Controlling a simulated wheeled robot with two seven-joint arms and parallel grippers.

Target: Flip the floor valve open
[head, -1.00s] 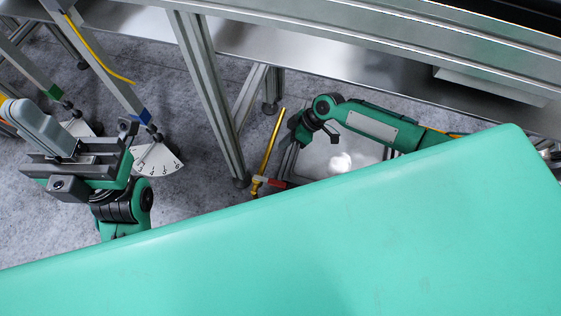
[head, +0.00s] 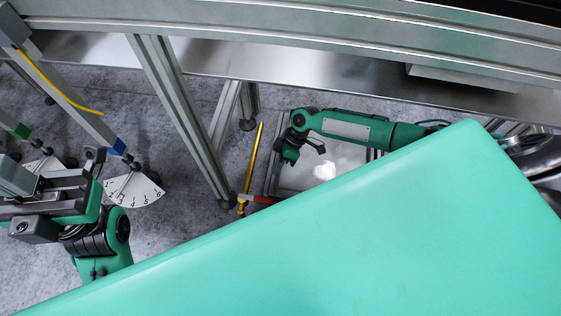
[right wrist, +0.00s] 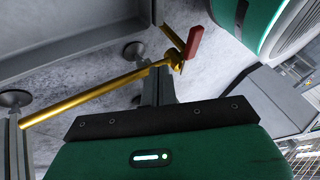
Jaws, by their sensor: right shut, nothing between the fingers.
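The floor valve sits low by the floor, with a yellow pipe (head: 253,158) and a red handle (head: 260,199) at the pipe's near end. The handle points crosswise to the pipe. In the right wrist view, the red handle (right wrist: 194,43) stands out from the brass valve body (right wrist: 174,58), and the yellow pipe (right wrist: 85,97) runs down left. My right gripper (right wrist: 158,74) is shut and empty, its grey fingers pointing toward the valve; I cannot tell whether they touch it. My left gripper (head: 30,190) is at the left edge, away from the valve; its jaw opening is unclear.
A metal table frame leg (head: 178,115) stands left of the pipe. A numbered white dial plate (head: 133,190) is at the left. A grey tray with a white lump (head: 324,171) lies right of the valve. My large green body part covers the lower right.

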